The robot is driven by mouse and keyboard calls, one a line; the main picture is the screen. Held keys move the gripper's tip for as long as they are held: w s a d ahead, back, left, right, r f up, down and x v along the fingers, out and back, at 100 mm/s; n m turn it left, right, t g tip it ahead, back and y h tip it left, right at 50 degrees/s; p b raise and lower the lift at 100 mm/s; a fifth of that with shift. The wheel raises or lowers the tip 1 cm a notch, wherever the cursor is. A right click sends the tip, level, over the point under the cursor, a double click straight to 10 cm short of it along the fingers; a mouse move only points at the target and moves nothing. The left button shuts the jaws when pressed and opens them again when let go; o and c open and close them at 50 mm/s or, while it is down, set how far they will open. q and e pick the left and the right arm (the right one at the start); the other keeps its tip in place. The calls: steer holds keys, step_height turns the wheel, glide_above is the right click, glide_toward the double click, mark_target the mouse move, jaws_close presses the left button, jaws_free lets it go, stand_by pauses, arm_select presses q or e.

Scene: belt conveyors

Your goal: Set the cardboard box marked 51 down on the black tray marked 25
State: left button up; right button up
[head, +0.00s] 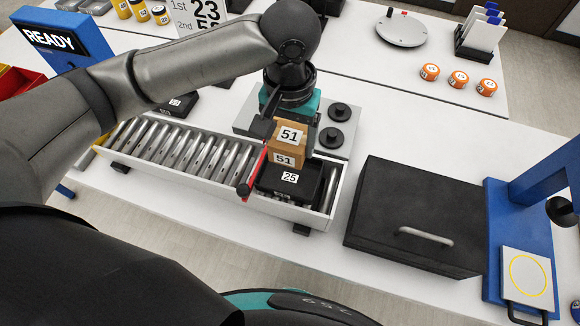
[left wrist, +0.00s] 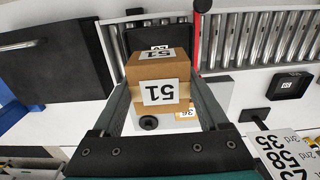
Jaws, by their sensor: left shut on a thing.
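The brown cardboard box (head: 287,155) bears the label 51 on two faces. My left gripper (head: 290,130) is shut on it, with one finger on each side. In the left wrist view the box (left wrist: 148,72) sits upright between the fingers of the gripper (left wrist: 160,90). The black tray (head: 291,190) marked 25 lies at the right end of the roller conveyor. The box shows at the tray's far edge; I cannot tell whether they touch. In the left wrist view the box hides much of the tray (left wrist: 140,38). My right gripper is not in view.
A red bar (head: 254,172) crosses the roller conveyor (head: 180,145) just left of the tray. A black case with a handle (head: 415,210) stands to the right. Behind the box is a grey plate with black knobs (head: 331,138). A blue stand (head: 535,185) is at far right.

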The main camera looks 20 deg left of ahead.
arm_select(q)
step_height(320, 180, down, 10)
steer(key=shift+w+f+b, duration=0.1)
steer(key=shift+b, duration=0.35)
steer(key=o, duration=1.3)
step_height(320, 180, up, 12)
steer(key=shift+r+p, duration=0.1)
steer(key=shift+p, duration=0.45)
